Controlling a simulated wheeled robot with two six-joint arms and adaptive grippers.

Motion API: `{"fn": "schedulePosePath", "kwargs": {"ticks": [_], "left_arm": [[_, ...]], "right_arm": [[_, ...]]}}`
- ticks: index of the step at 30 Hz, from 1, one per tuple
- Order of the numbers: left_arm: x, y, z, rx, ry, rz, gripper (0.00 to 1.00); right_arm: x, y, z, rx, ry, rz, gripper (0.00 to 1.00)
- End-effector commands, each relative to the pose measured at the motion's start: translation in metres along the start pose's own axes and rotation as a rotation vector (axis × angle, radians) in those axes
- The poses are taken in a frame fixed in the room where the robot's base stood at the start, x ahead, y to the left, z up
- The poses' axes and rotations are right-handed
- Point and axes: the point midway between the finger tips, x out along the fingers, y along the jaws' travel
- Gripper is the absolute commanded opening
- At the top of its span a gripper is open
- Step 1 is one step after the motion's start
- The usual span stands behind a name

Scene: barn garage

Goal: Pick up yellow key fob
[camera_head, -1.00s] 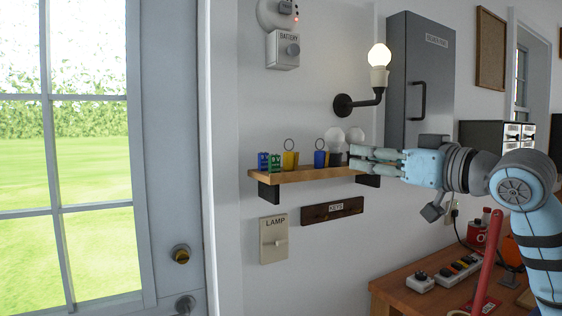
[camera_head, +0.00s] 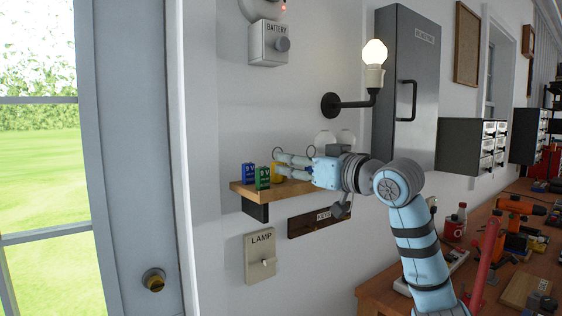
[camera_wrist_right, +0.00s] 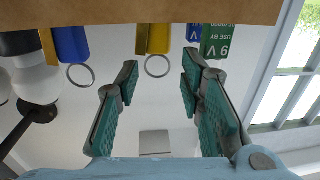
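The yellow key fob (camera_head: 275,171) stands on the wooden wall shelf, mostly hidden behind my right gripper in the head view. In the right wrist view the yellow key fob (camera_wrist_right: 153,40) hangs into view at the top with its metal ring (camera_wrist_right: 157,66). My right gripper (camera_head: 281,163) is open and empty at the shelf. In the wrist view its two fingers (camera_wrist_right: 160,78) are spread, with the ring between them and the fob's body just beyond the tips. My left gripper is not in view.
A blue key fob (camera_wrist_right: 72,45) and bulbs (camera_wrist_right: 38,84) are on one side of the yellow fob. Blue (camera_head: 248,172) and green (camera_head: 262,177) batteries stand close on the other. The shelf (camera_head: 285,190) is narrow. A lit wall lamp (camera_head: 375,53) is above.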

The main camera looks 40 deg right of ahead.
Motion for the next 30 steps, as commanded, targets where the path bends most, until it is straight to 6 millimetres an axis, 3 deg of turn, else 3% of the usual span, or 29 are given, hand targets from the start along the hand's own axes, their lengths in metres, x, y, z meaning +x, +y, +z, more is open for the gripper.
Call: {"fn": "schedulePosePath", "kwargs": {"ticks": [9, 16, 22, 30], "left_arm": [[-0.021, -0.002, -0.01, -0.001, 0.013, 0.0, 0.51], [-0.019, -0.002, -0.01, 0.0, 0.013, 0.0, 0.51], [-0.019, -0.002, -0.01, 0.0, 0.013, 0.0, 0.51], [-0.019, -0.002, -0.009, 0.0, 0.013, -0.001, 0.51]], "right_arm": [[0.05, 0.004, 0.003, 0.004, -0.001, 0.0, 0.35], [0.054, 0.004, 0.006, 0.001, -0.001, 0.001, 0.35], [0.054, 0.004, 0.006, 0.001, -0.001, 0.002, 0.03], [0.053, 0.005, 0.006, 0.001, -0.001, 0.002, 0.02]]}}
